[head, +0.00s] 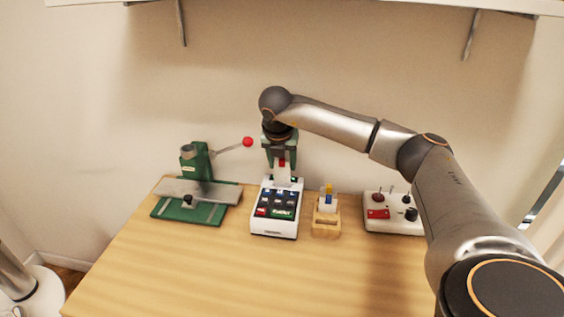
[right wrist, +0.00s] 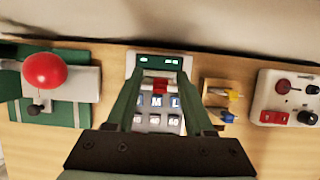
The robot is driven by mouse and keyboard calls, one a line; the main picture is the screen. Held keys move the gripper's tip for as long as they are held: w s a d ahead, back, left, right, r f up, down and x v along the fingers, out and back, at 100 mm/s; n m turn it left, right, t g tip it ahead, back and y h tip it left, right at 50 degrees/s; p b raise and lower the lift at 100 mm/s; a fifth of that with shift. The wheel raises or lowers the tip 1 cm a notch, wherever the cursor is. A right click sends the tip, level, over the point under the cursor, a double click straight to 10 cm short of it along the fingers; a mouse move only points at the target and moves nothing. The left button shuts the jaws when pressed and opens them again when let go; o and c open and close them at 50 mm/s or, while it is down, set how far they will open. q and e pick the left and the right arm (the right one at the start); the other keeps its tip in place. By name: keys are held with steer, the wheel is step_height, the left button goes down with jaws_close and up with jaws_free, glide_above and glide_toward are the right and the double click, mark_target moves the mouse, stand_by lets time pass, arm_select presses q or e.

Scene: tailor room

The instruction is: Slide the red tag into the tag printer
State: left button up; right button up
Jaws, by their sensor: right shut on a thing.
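The tag printer (head: 272,229) is a white box with dark and coloured keys, standing near the back of the table. It also shows in the right wrist view (right wrist: 131,66), partly covered by my fingers. My right gripper (head: 281,165) points down over the back part of the printer and is shut on the red tag (head: 282,162). In the right wrist view the red tag (right wrist: 160,87) sits between the two green fingertips, in front of the lettered keys. I cannot tell whether the tag touches the printer. My left gripper is not in view.
A green press (head: 181,210) with a red-knobbed lever (head: 247,142) stands left of the printer. A wooden holder (head: 326,230) with blue and yellow tags stands close on its right. A white control box (head: 393,226) is farther right. The table front (head: 220,280) is clear.

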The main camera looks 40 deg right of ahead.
mark_target(281, 174)
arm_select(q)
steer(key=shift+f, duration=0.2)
arm_select(e)
steer(key=shift+f, duration=0.25)
arm_select(q)
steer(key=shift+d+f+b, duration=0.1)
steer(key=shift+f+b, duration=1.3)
steer(key=shift+b, duration=0.15)
arm_select(e)
steer(key=shift+f, duration=2)
steer(key=o, duration=1.4)
steer(key=shift+c, duration=0.2)
steer(key=shift+a+r, duration=0.15)
steer(key=shift+r, duration=0.3)
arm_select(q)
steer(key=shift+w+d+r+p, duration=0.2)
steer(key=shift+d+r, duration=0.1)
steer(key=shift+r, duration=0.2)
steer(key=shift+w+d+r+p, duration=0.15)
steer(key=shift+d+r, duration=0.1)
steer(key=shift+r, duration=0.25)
arm_select(e)
steer(key=v, duration=1.1)
steer(key=shift+s+r, duration=0.2)
steer(key=shift+r, duration=0.05)
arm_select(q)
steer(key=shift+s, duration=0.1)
arm_select(e)
steer(key=shift+a, duration=0.15)
